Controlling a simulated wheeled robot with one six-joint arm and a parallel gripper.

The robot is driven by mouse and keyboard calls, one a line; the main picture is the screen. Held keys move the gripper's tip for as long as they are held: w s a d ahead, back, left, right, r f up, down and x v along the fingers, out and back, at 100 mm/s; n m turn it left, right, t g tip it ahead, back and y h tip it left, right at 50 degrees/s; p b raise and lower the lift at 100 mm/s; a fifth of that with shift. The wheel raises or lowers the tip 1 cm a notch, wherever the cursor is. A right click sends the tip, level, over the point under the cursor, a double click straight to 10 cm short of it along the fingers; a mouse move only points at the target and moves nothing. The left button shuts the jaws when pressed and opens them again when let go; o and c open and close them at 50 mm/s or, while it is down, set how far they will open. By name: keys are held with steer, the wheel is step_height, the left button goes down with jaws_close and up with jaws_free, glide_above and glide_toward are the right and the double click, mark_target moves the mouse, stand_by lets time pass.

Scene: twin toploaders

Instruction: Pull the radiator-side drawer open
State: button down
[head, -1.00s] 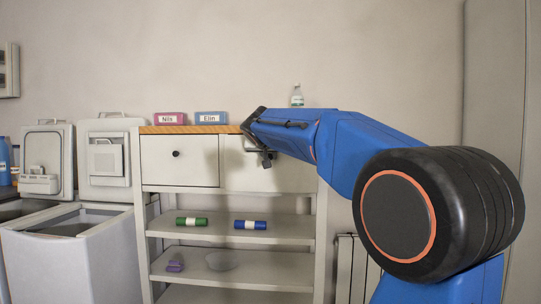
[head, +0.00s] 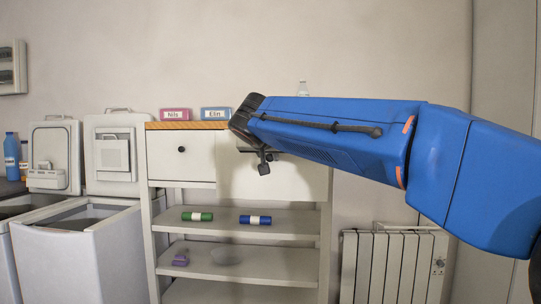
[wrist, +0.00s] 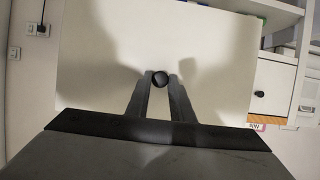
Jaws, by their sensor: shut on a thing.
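The radiator-side drawer (head: 300,182) is the right one of two white drawers under the wooden top. In the head view its front stands forward of the left drawer (head: 165,160), so it is partly open. In the wrist view its pale front (wrist: 105,50) fills the middle. My gripper (wrist: 160,77) is shut on its dark round knob (wrist: 160,80), one finger on each side.
A white radiator (head: 392,265) stands right of the shelf unit. Green (head: 197,216) and blue (head: 255,220) rolls lie on the upper shelf (head: 225,229). Nils (head: 175,114) and Elin (head: 215,113) labels stand on top. Toploaders (head: 85,250) stand at left.

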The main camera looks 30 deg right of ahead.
steer(key=shift+s+a, duration=0.4)
steer(key=shift+s, duration=0.25)
steer(key=c, duration=1.6)
jaws_free()
steer(key=v, duration=1.7)
steer(key=shift+s+a, duration=0.1)
steer(key=shift+a, duration=0.1)
